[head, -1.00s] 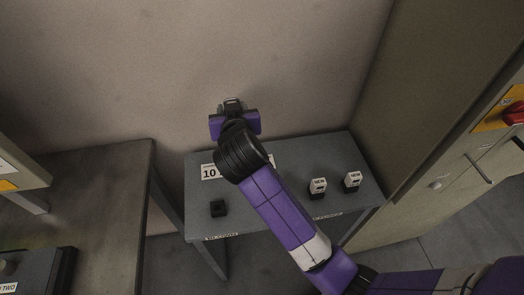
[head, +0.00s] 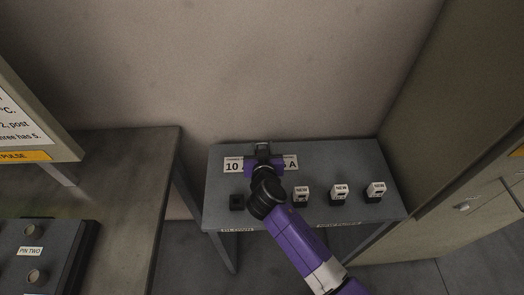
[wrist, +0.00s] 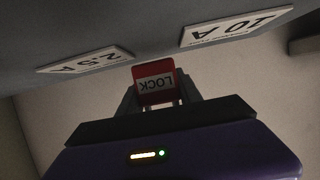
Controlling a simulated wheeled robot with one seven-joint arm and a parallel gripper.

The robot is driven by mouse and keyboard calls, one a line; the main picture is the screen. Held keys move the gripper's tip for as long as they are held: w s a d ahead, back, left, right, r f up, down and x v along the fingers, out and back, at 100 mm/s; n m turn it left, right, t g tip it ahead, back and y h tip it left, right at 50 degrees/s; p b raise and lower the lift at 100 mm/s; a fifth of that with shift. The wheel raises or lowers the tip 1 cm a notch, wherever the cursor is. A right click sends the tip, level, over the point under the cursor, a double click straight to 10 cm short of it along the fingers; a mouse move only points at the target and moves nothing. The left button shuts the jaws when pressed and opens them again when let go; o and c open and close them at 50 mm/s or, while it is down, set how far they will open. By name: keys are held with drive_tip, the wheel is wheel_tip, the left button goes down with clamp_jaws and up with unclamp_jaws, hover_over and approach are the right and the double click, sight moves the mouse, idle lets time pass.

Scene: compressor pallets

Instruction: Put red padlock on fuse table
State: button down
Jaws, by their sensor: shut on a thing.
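The red padlock (wrist: 155,84), with a white LOCK label, is between the fingers of my gripper (wrist: 160,98) in the wrist view. My gripper is shut on it. In the head view my gripper (head: 263,147) is over the back part of the grey fuse table (head: 325,160), and the padlock cannot be made out there. In the wrist view the padlock is close to the table top, between the 2.5 A plate (wrist: 85,60) and the 10 A plate (wrist: 237,26). I cannot tell whether it touches the table.
Three white NEW fuses (head: 339,194) stand along the front right of the fuse table. A wall is behind, a cabinet (head: 470,190) is right, and another table (head: 135,190) is left.

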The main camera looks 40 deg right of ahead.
drive_tip(key=shift+f, duration=0.75)
drive_tip(key=shift+f, duration=0.15)
drive_tip(key=c, duration=0.8)
unclamp_jaws()
drive_tip(key=shift+r, duration=0.25)
drive_tip(key=b+v, duration=0.1)
drive_tip(key=v, duration=1.1)
drive_tip(key=shift+f, duration=0.15)
